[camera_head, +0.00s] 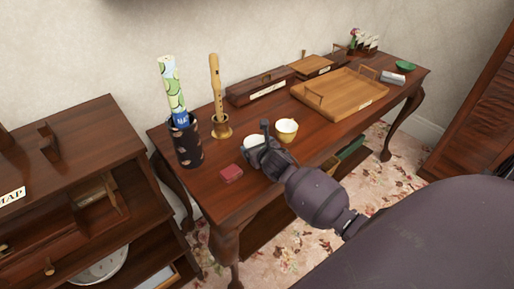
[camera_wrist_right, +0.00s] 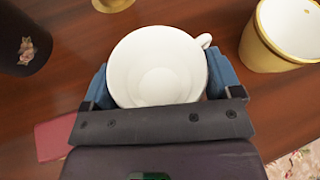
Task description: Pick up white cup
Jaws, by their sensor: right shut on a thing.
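The white cup (camera_wrist_right: 157,66) sits between the blue fingers of my right gripper (camera_wrist_right: 158,82) in the right wrist view, which is shut on it. Its open rim faces the camera and its small handle points to the upper right. In the head view the white cup (camera_head: 253,141) shows only in part behind my right gripper (camera_head: 262,142), over the front of the dark wooden table (camera_head: 318,121). I cannot tell whether the cup touches the table top. My left gripper is not in view.
A gold-and-white cup (camera_head: 287,130) stands close to the right. A red box (camera_head: 231,173) and dark holder (camera_head: 186,145) are to the left. A brass holder (camera_head: 222,132) with a recorder (camera_head: 216,88) stands behind. A wooden tray (camera_head: 340,95) lies farther right.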

